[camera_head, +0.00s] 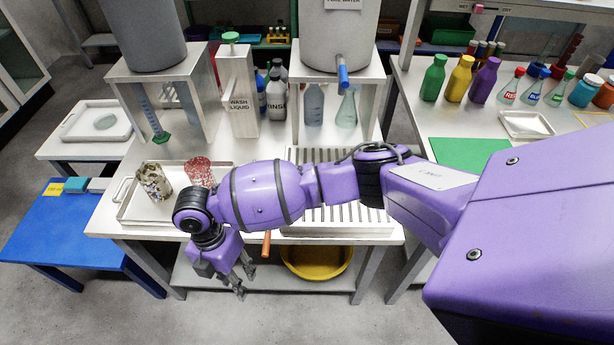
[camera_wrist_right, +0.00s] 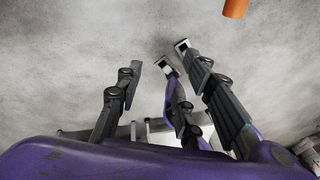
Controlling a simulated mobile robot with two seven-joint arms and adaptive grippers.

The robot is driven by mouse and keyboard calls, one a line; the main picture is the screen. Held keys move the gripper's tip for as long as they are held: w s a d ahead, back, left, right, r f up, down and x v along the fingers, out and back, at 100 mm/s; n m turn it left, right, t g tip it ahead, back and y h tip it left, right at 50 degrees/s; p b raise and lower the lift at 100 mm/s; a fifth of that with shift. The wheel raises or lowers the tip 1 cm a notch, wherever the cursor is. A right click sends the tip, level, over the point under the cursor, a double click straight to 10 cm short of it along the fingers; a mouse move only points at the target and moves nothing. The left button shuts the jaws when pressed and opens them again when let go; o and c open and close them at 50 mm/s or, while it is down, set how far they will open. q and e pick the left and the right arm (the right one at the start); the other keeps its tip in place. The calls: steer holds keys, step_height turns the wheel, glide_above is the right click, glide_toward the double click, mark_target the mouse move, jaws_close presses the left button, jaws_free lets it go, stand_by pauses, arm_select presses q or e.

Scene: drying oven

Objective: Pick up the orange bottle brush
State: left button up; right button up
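An orange handle (camera_head: 266,243), which looks like that of the bottle brush, sticks out past the front edge of the table; the rest of it is hidden behind my right arm. An orange end also shows at the top right of the right wrist view (camera_wrist_right: 235,8). My right gripper (camera_head: 245,284) hangs in front of the table edge, to the left of and below the handle, apart from it. In the right wrist view its fingers (camera_wrist_right: 160,62) are spread with nothing between them. My left gripper is not in view.
A white tray (camera_head: 131,213) holding a speckled beaker (camera_head: 153,181) and a red-patterned item (camera_head: 198,170) stands left of my forearm. A slatted rack (camera_head: 330,222) lies partly under the arm. A yellow basin (camera_head: 318,262) sits on the lower shelf. Floor in front is clear.

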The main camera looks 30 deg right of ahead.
mark_target(265, 243)
steer(key=w+d+r+n+h, duration=0.2)
steer(key=w+d+r+h, duration=0.1)
steer(key=w+d+r, duration=0.45)
steer(key=s+d+f, duration=0.1)
steer(key=f, duration=0.1)
steer(key=s+f, duration=0.1)
steer(key=f, duration=0.1)
steer(key=s+d+f, duration=0.1)
steer(key=shift+d+f, duration=0.3)
steer(key=shift+f, duration=0.1)
jaws_close()
